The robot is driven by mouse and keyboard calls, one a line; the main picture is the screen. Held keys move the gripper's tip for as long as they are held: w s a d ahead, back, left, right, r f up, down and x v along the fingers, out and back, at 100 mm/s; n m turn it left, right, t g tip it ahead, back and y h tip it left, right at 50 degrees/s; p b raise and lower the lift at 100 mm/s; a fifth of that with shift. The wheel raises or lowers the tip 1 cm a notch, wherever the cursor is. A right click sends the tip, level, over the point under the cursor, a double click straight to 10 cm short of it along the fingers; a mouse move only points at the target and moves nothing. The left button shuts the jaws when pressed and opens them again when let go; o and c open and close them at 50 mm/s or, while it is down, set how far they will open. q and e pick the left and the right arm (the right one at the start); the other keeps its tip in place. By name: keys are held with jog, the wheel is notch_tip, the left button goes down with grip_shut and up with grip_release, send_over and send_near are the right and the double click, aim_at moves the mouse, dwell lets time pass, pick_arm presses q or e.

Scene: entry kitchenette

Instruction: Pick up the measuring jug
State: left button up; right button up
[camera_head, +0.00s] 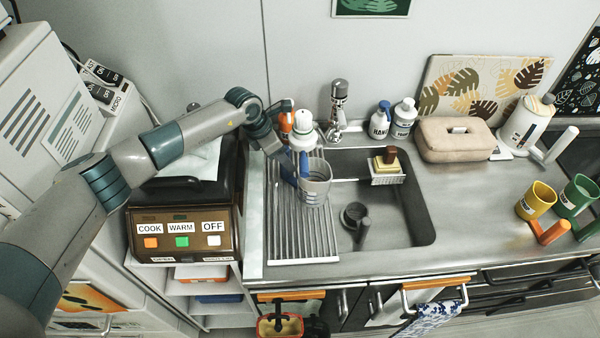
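The measuring jug (315,187) is a grey, see-through cup with markings on its side. It is at the right edge of the ribbed drying rack (290,246), beside the sink basin. My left arm reaches in from the left, and my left gripper (297,171) is at the jug's left side, close to its rim. Blue finger parts show there, apparently touching or very near the jug. The wrist and the jug hide part of the fingers, so I cannot tell whether they are closed on it. My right gripper is out of view.
A white bottle (303,130) and an orange-topped bottle (285,122) stand just behind the gripper. The faucet (338,105) rises behind the sink (400,226). A sponge caddy (387,176) sits at the sink's back.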

pick_arm(q)
jog(key=shift+w+d+f, duration=0.15)
jog(key=shift+f, duration=0.05)
jog(key=shift+s+r, duration=0.2)
jog(key=shift+s, duration=0.05)
jog(key=shift+w+f, duration=0.1)
grip_shut()
jog(key=shift+r, duration=0.2)
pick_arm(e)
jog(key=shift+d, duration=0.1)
